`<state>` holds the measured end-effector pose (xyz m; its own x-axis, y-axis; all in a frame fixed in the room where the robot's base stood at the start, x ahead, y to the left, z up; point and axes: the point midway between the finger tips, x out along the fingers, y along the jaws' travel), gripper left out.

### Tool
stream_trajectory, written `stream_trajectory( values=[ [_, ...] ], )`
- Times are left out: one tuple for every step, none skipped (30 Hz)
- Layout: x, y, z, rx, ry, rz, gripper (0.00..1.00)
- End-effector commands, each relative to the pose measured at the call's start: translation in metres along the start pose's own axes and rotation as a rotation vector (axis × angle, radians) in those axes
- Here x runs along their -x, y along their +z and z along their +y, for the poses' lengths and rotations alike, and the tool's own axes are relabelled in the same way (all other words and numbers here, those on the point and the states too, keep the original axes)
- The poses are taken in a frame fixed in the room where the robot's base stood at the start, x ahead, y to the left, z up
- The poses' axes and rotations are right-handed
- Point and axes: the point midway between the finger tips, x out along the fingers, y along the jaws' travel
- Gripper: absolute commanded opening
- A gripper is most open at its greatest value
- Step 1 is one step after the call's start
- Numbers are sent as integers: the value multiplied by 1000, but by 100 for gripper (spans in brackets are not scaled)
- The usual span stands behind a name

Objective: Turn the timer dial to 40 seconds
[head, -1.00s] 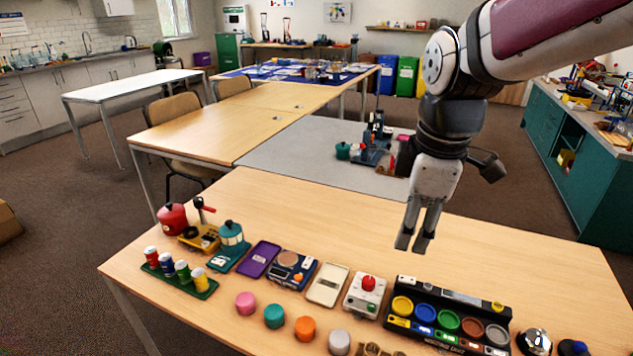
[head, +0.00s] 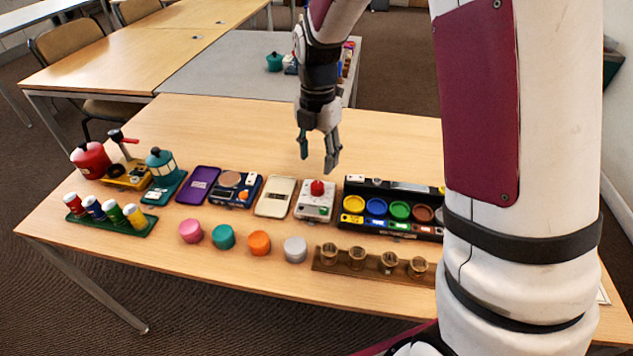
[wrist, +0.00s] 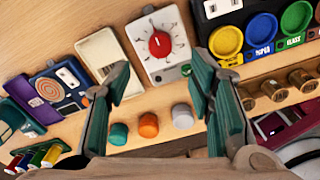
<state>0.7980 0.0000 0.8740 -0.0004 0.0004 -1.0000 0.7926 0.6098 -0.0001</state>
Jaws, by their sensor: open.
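The timer is a small white box (head: 314,209) with a red dial (head: 317,187) on top, standing among the row of devices on the table. In the wrist view the timer (wrist: 163,66) lies ahead, between and beyond my fingertips. Its red dial (wrist: 160,44) has tick marks around it and a pale pointer line; the numbers are too small to read. My gripper (head: 319,165) points down above the table, just behind and above the timer, apart from it. Its two fingers (wrist: 154,82) are spread wide with nothing between them.
A cream tray (head: 275,197) stands left of the timer and a black sorting box with coloured round lids (head: 377,207) right of it. Pink, teal, orange and grey knobs (head: 259,243) and a wooden rack (head: 330,263) are in front. The table behind is clear.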

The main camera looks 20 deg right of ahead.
Motion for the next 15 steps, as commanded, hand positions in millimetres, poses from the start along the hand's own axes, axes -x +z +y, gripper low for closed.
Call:
stream_trajectory(
  values=[
    [-13,0,0,0,-4,2,48],
    [-19,0,0,0,-4,2,48],
    [-27,0,0,0,-4,1,48],
    [-33,-1,-1,0,-5,2,48],
    [-38,-1,0,-1,-4,2,48],
    [-45,0,0,0,-3,2,48],
    [-51,0,0,0,-3,2,48],
    [-56,0,0,0,-3,1,48],
    [-62,0,-1,-1,-3,1,48],
    [-66,0,0,-1,-3,0,48],
    [-69,0,0,-1,-2,1,48],
    [-74,-1,0,-1,-2,2,48],
    [-77,0,0,-1,-2,1,48],
    [-79,0,0,-1,-1,1,48],
    [-82,0,0,0,0,0,48]
  ],
)
